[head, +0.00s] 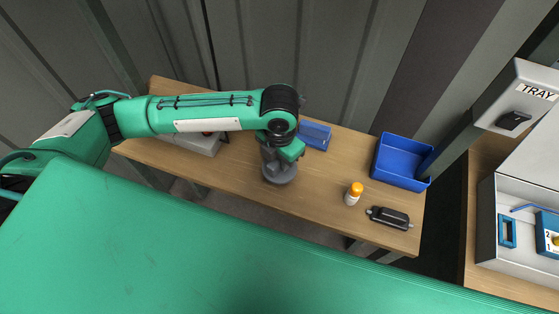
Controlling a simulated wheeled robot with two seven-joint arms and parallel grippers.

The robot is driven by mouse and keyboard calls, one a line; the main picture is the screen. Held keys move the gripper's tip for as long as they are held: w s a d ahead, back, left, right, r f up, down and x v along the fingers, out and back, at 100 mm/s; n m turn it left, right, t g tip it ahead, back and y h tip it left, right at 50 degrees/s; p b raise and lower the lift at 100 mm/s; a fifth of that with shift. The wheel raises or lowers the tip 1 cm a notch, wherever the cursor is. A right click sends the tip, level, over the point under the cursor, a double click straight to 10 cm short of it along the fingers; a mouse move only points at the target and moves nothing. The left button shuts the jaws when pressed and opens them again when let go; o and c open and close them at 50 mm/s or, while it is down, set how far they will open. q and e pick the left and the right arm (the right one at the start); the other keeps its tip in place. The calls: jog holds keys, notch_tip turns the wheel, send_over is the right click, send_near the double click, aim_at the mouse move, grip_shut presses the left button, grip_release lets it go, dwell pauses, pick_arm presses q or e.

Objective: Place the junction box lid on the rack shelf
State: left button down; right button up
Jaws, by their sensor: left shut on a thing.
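My left gripper (279,175) hangs at the end of the green arm, above the middle of the wooden table. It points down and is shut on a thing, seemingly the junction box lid. The wrist and the grey hand cover the held thing, so I cannot make out its shape. I cannot make out the rack shelf for certain. My right gripper is not in view.
A grey box (197,144) is partly behind my arm. A TRAY-labelled holder (519,88) stands at right.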

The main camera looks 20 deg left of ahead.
pick_arm(q)
notch_tip(320, 180, down, 2)
jog(key=shift+f, duration=0.25)
jog(key=shift+f, duration=0.15)
jog(key=c, duration=1.2)
grip_release()
notch_tip(320, 180, up, 12)
jog(key=b, duration=0.3)
jog(key=shift+f, duration=0.2)
jog(key=shift+r, duration=0.35)
